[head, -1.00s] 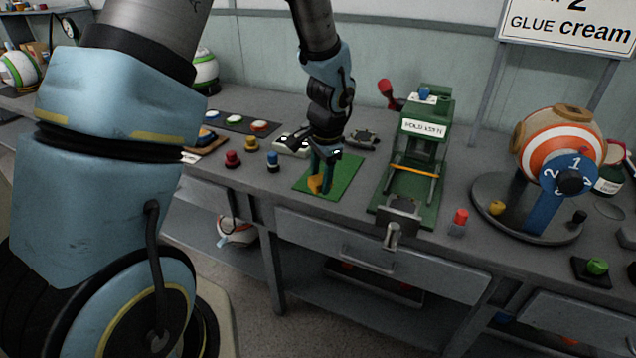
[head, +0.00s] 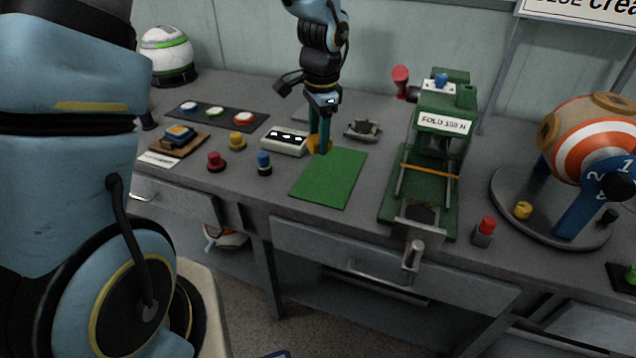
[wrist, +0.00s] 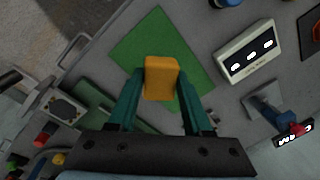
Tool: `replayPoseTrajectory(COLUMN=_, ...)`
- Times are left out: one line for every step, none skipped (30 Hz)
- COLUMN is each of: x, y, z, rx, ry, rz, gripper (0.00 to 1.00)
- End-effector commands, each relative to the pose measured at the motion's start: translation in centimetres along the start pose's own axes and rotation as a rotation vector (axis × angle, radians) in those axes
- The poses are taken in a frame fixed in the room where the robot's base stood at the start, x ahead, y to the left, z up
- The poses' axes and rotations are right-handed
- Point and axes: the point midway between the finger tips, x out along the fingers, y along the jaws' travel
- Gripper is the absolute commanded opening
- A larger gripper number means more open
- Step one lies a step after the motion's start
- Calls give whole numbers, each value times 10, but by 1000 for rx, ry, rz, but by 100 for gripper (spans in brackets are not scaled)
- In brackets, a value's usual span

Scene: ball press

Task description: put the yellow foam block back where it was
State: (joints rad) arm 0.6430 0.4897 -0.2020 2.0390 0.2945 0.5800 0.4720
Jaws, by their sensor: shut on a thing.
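The yellow foam block (wrist: 161,79) is between the fingertips of my gripper (wrist: 160,98) in the wrist view, and the gripper is shut on it. In the head view my gripper (head: 320,148) points down at the far edge of the green mat (head: 328,180), and part of the block (head: 312,143) shows beside the fingers. The mat also shows in the wrist view (wrist: 140,49), beyond the block. I cannot tell whether the block touches the mat or hangs above it.
A white box with several lit displays (head: 285,142) stands close left of my gripper. The green press (head: 445,150) stands to the right. Red (head: 216,161), yellow (head: 237,141) and blue (head: 264,163) knobs stand left. The front of the mat is clear.

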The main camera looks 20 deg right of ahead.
Motion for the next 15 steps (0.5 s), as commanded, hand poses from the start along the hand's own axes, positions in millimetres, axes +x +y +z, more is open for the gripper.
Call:
replayPoseTrajectory(x=6, y=1, z=0, rx=1, ry=-2, rz=13, gripper=0)
replayPoseTrajectory(x=11, y=2, z=0, rx=2, ry=-2, rz=17, gripper=0)
replayPoseTrajectory(x=17, y=3, z=0, rx=3, ry=-2, rz=20, gripper=0)
replayPoseTrajectory(x=23, y=4, z=1, rx=4, ry=-3, rz=21, gripper=0)
replayPoseTrajectory(x=28, y=4, z=0, rx=3, ry=-2, rz=20, gripper=0)
replayPoseTrajectory(x=35, y=5, z=0, rx=3, ry=-2, rz=20, gripper=0)
replayPoseTrajectory(x=40, y=5, z=0, rx=3, ry=-1, rz=19, gripper=0)
replayPoseTrajectory(x=44, y=6, z=0, rx=4, ry=-2, rz=19, gripper=0)
replayPoseTrajectory(x=48, y=6, z=0, rx=4, ry=-1, rz=18, gripper=0)
replayPoseTrajectory(x=51, y=6, z=0, rx=3, ry=-1, rz=17, gripper=0)
replayPoseTrajectory(x=53, y=6, z=0, rx=2, ry=0, rz=17, gripper=0)
replayPoseTrajectory(x=56, y=6, z=0, rx=2, ry=0, rz=17, gripper=0)
replayPoseTrajectory(x=60, y=7, z=0, rx=2, ry=0, rz=17, gripper=0)
replayPoseTrajectory(x=63, y=7, z=0, rx=2, ry=-1, rz=18, gripper=0)
replayPoseTrajectory(x=69, y=8, z=0, rx=3, ry=-2, rz=18, gripper=0)
